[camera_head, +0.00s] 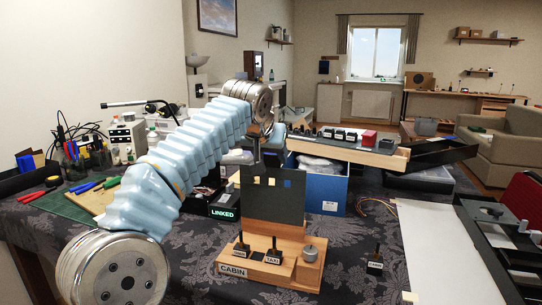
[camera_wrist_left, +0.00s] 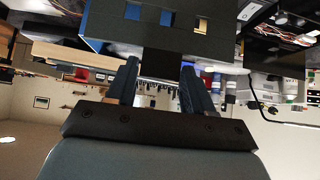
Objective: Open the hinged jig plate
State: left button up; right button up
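The hinged jig plate (camera_head: 272,202) is a dark flat plate with small square windows. My left gripper (camera_head: 266,148) is at the plate's top edge. The head view hides part of this contact. My right gripper is not in view.
A blue box (camera_head: 325,193) and a wooden shelf (camera_head: 350,150) with switches stand behind the plate. A small loose switch block (camera_head: 375,264) is right of the base. A white sheet (camera_head: 450,250) and black tray (camera_head: 495,235) lie right. Pliers and pens are left.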

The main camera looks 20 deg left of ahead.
pick_arm(q)
jog(key=shift+o, duration=1.1)
jog(key=shift+s, duration=0.1)
jog(key=shift+o, duration=0.4)
jog(key=v, duration=1.3)
jog(key=shift+s+r, duration=0.25)
jog(key=shift+r, duration=0.05)
